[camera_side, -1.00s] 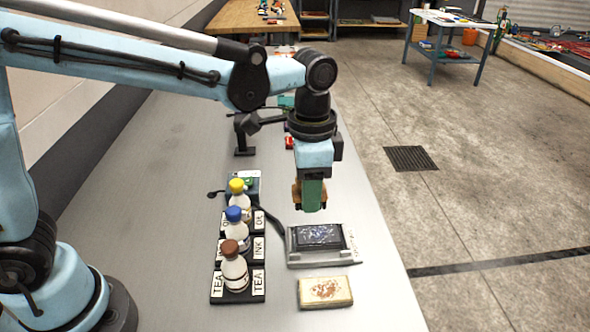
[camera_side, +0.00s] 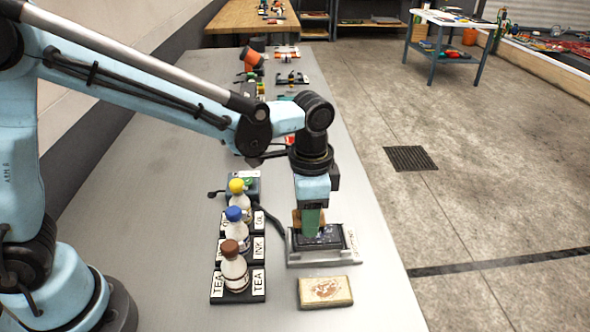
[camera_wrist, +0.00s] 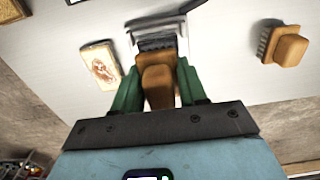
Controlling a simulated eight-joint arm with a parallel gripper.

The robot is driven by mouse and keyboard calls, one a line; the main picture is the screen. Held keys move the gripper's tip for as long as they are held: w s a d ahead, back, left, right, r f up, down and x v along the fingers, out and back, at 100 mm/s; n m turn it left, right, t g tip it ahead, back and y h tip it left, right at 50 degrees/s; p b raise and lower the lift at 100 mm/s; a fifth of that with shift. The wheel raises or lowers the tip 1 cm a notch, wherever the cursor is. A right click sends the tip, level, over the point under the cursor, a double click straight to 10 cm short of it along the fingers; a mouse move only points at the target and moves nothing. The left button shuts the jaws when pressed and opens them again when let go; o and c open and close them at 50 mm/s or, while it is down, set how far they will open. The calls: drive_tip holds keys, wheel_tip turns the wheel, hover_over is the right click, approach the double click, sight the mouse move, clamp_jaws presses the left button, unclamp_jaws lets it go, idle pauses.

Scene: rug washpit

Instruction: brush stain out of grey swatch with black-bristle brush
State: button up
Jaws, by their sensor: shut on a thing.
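A dark grey swatch (camera_side: 332,238) lies in a grey holder (camera_side: 292,256) on the bench, partly hidden by my gripper in the side view. My gripper (camera_side: 309,226) points down over the swatch's left part. Its green fingers are shut on a wooden-handled brush (camera_wrist: 158,85), which also shows in the side view (camera_side: 297,218). The brush's lower end is at or just above the swatch; I cannot tell whether it touches. The holder also shows beyond the brush in the wrist view (camera_wrist: 183,27). Pale marks show on the swatch, much of it covered.
A tan block with a brown stain (camera_side: 325,291) lies in front of the holder. A bottle rack (camera_side: 257,281) with brown-capped, blue-capped and yellow-capped bottles stands left. Another wooden brush (camera_wrist: 287,48) lies on the bench at the right of the wrist view. The bench's right edge is near.

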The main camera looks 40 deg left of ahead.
sight(322, 215)
drive_tip(key=shift+f, duration=0.45)
drive_tip(key=shift+w+d+f, duration=0.25)
drive_tip(key=shift+d+f, duration=0.05)
drive_tip(key=shift+f, duration=0.15)
drive_tip(key=shift+c, duration=0.4)
drive_tip(key=shift+w+d+f, duration=0.25)
drive_tip(key=shift+w+d, duration=1.55)
drive_tip(key=shift+s+a, duration=1.95)
drive_tip(key=shift+a, duration=0.05)
drive_tip(key=shift+s+a+r, duration=0.1)
drive_tip(key=shift+r, duration=3.95)
